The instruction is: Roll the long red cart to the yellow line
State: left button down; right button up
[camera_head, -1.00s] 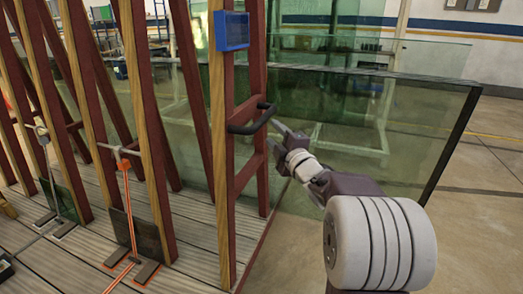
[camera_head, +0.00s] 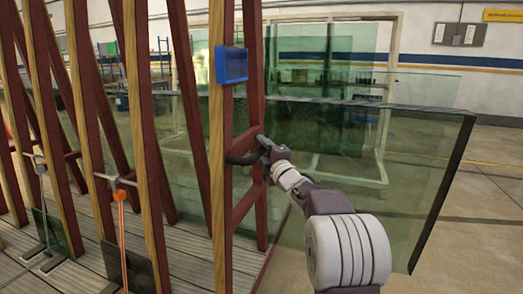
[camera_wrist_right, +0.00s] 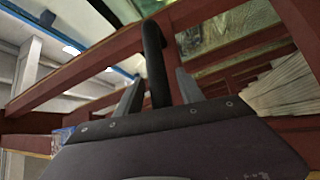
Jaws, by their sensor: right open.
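The long red cart (camera_head: 249,200) has red uprights with wood strips and a ribbed deck, and fills the left and middle of the head view. A black handle (camera_head: 242,158) sticks out from its near end frame; it also shows in the wrist view (camera_wrist_right: 154,62). My right gripper (camera_head: 267,148) is at the handle. In the wrist view my right gripper (camera_wrist_right: 159,95) is open, with the handle between its two fingers. A thin yellow line (camera_head: 495,164) crosses the floor at the far right. My left gripper is not in view.
A large glass pane (camera_head: 420,165) stands behind my right arm, close to the cart's end. A blue box (camera_head: 231,65) is fixed on the cart's upright. A red-orange tool (camera_head: 121,235) stands on the deck. The floor at right (camera_head: 480,240) is clear.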

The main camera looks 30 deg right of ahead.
jog(key=shift+c, duration=0.4)
grip_shut()
jog(key=shift+f, duration=0.2)
dwell(0.8)
